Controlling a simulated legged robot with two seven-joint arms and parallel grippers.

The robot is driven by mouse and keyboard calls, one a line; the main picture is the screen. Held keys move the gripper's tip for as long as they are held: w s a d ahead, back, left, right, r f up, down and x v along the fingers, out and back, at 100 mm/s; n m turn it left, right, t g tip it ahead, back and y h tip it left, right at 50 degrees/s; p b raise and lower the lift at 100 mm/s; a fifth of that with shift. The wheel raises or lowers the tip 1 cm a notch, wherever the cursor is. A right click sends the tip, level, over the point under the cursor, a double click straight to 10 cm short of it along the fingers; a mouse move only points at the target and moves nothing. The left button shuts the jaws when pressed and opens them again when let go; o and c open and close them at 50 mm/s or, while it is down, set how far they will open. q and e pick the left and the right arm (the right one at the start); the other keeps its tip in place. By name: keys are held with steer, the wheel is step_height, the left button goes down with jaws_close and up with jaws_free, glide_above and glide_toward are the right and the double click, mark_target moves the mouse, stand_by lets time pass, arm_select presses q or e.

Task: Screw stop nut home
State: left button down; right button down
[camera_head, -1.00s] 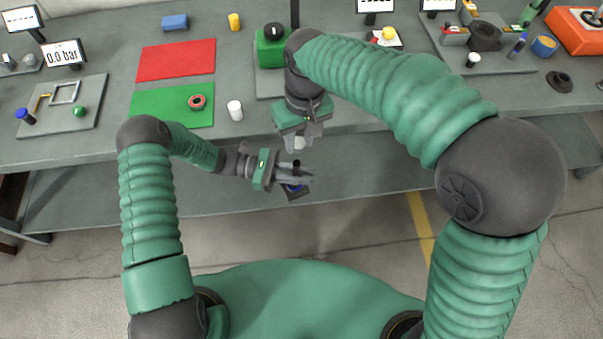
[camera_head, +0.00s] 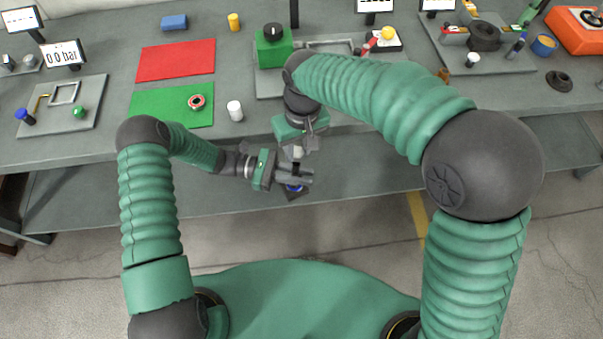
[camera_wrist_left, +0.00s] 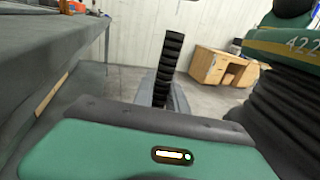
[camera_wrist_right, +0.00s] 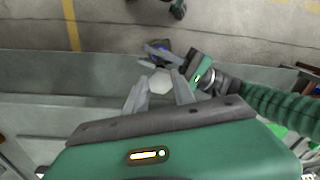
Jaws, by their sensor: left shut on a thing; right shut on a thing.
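My left gripper (camera_head: 304,176) is shut on a black threaded rod (camera_head: 296,167). In the left wrist view the rod (camera_wrist_left: 168,68) stands nearly upright, slightly tilted, between the grey fingers (camera_wrist_left: 163,98), its top end bare. A blue part on a dark plate (camera_head: 294,189) shows below the left fingers. My right gripper (camera_head: 294,147) is above, pointing down, shut on a pale nut (camera_head: 297,153). In the right wrist view the nut (camera_wrist_right: 160,82) looks hexagonal between the fingertips and hides the rod behind it. The nut appears apart from the rod's top.
The bench edge lies just beyond both grippers, with a lower shelf (camera_head: 400,170) under it. A white cylinder (camera_head: 235,110), green mat (camera_head: 160,108) and green box (camera_head: 272,50) are on the bench. Open floor (camera_head: 330,230) lies between bench and robot.

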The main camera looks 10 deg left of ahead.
steer(key=shift+s+r, duration=0.1)
steer(key=shift+r, duration=0.05)
stand_by(0.4)
steer(key=shift+f, duration=0.95)
steer(key=shift+f, duration=0.55)
steer(key=m, duration=0.6)
steer(key=shift+a+m, duration=0.2)
steer(key=shift+m, duration=0.2)
steer(key=c, duration=1.1)
jaws_free()
steer(key=shift+o, duration=0.2)
